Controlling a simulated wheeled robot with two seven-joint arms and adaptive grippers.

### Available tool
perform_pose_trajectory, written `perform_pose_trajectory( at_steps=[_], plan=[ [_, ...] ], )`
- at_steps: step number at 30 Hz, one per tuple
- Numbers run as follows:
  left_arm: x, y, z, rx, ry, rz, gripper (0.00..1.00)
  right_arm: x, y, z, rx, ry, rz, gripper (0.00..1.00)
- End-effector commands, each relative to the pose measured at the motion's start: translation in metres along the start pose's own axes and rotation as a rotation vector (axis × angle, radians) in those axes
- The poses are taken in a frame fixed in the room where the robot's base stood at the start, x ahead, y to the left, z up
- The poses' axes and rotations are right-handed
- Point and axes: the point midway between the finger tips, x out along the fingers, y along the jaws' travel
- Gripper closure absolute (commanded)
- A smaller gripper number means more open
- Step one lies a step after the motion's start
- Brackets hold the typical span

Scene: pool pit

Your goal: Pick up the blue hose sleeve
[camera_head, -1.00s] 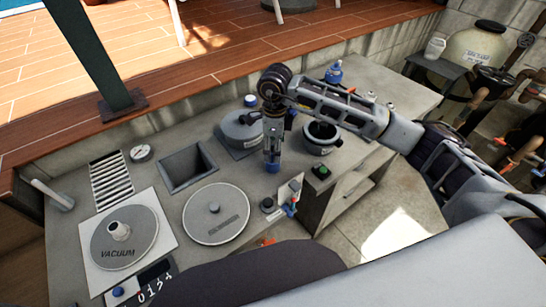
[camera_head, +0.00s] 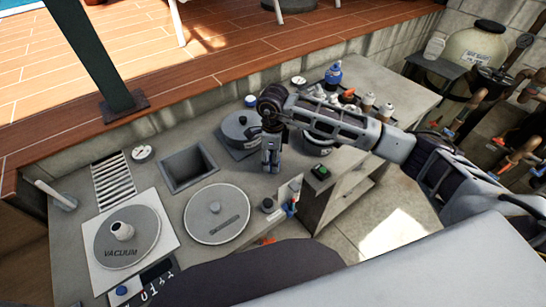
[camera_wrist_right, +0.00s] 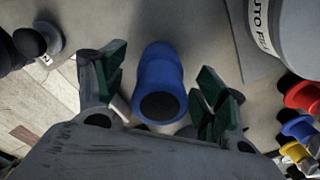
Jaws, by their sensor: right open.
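The blue hose sleeve (camera_wrist_right: 160,72) is a blue cylinder with a dark round end, shown between the green-padded fingers of my right gripper (camera_wrist_right: 161,85) in the right wrist view. The fingers stand apart on both sides of it, with gaps visible. In the head view my right gripper (camera_head: 271,160) points down at the counter, in front of the grey round-lidded unit, and hides the sleeve. I cannot tell whether the sleeve stands on the counter. My left gripper is not in view.
The grey counter holds a grey lidded unit (camera_head: 240,130), a pot (camera_head: 319,143), a square opening (camera_head: 188,168), a round lid (camera_head: 217,214) and a vacuum plate (camera_head: 128,238). Several red, blue and yellow parts (camera_wrist_right: 300,125) sit close on the right in the wrist view.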

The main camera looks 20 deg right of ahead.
Motion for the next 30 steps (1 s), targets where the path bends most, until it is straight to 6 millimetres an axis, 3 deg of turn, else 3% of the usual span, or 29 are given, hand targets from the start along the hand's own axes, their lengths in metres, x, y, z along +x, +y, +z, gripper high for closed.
perform_pose_trajectory(
  at_steps=[6,20,30],
  plan=[
    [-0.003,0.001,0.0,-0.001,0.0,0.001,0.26,0.015,0.0,0.0,-0.001,0.001,0.0,0.28],
    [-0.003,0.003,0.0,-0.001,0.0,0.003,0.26,0.015,0.0,0.0,-0.001,0.0,-0.001,0.28],
    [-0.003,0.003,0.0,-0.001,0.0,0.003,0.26,0.015,0.0,0.0,-0.001,0.0,-0.001,0.71]
  ],
)
